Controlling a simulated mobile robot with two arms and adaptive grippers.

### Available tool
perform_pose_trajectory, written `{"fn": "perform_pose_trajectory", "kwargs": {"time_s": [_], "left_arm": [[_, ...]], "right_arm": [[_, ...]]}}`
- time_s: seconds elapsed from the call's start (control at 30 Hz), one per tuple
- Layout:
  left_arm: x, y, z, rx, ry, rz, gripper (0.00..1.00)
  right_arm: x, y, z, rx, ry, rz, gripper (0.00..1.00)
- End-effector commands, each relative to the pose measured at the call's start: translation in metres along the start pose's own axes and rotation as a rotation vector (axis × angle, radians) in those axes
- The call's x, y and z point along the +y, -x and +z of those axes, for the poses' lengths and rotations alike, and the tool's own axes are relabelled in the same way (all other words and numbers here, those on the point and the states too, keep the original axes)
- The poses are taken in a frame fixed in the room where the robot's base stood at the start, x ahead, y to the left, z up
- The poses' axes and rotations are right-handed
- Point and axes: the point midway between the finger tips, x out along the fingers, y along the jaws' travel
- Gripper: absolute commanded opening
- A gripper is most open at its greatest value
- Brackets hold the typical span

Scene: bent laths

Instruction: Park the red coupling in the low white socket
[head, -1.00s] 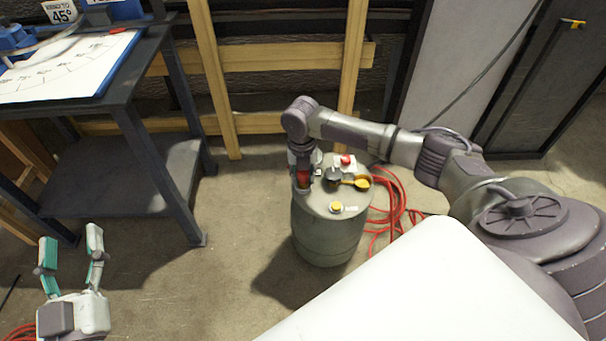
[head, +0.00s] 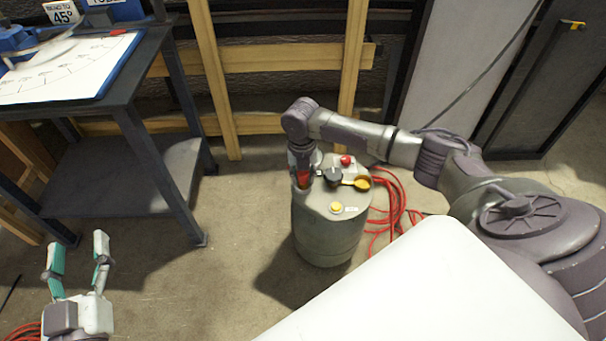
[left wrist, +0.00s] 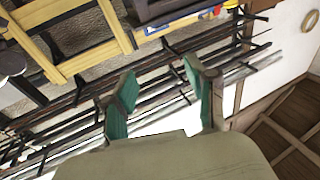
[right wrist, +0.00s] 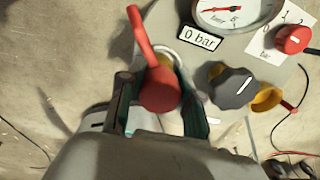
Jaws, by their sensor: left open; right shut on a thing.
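The red coupling (right wrist: 160,90) is between the fingers of my right gripper (right wrist: 158,104), which is shut on it. A red lever-like part sticks up from it, and a brass-coloured part and a metal ring show just behind it. In the head view my right gripper (head: 303,180) points down at the left side of the grey drum's top, with a bit of red between its fingers. A pale part shows between the fingers in the right wrist view; I cannot tell whether it is the low white socket. My left gripper (head: 78,252) is open and empty, far left above the floor.
A dark table (head: 135,125) stands at the left.

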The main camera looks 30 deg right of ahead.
Motion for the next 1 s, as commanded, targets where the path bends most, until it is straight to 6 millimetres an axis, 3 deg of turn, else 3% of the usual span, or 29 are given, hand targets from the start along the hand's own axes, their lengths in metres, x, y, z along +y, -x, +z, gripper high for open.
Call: {"fn": "perform_pose_trajectory", "kwargs": {"time_s": [1.0], "left_arm": [[-0.001,0.002,0.012,-0.069,-0.002,-0.003,0.57]], "right_arm": [[0.0,0.0,0.0,0.0,0.0,0.0,0.0]]}}
